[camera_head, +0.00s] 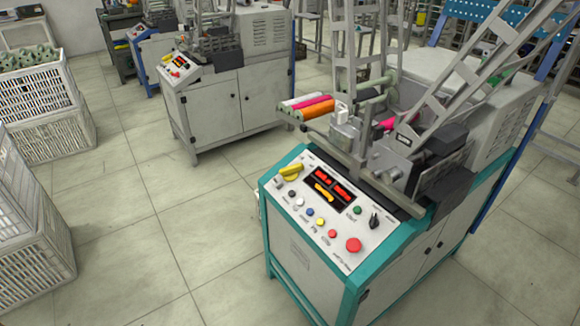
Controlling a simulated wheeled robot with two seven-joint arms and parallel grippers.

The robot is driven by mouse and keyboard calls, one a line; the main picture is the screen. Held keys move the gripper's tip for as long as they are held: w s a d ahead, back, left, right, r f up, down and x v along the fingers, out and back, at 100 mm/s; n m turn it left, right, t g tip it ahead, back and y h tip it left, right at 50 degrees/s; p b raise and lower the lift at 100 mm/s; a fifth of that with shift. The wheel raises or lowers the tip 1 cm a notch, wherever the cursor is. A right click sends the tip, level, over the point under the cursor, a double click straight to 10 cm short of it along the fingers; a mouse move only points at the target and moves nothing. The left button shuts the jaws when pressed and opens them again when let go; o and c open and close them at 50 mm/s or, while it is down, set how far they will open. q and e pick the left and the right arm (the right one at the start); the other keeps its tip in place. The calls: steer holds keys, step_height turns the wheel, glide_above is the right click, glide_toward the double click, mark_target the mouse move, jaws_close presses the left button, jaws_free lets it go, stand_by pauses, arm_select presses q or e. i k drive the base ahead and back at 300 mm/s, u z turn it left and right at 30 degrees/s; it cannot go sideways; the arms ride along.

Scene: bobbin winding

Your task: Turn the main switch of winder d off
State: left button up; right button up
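A winder (400,262) with a teal frame and a white sloped control panel (318,232) stands closest, right of centre. I cannot read which letter it bears. A large yellow rotary handle (291,171) sits at the panel's upper left, lying roughly sideways. A smaller black knob (374,220) is at the panel's right. The display (331,183) between them is lit with red and orange digits. The panel labels are too small to read. Neither of my grippers is in view.
The panel also has a red mushroom button (353,245), a green button (357,210) and several small coloured buttons. A second winder (215,105) stands behind to the left. White crates (40,105) line the left side. Tiled floor (150,235) is clear left of the near winder.

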mark_target(290, 173)
steer(key=u, duration=0.5)
steer(key=i, duration=0.85)
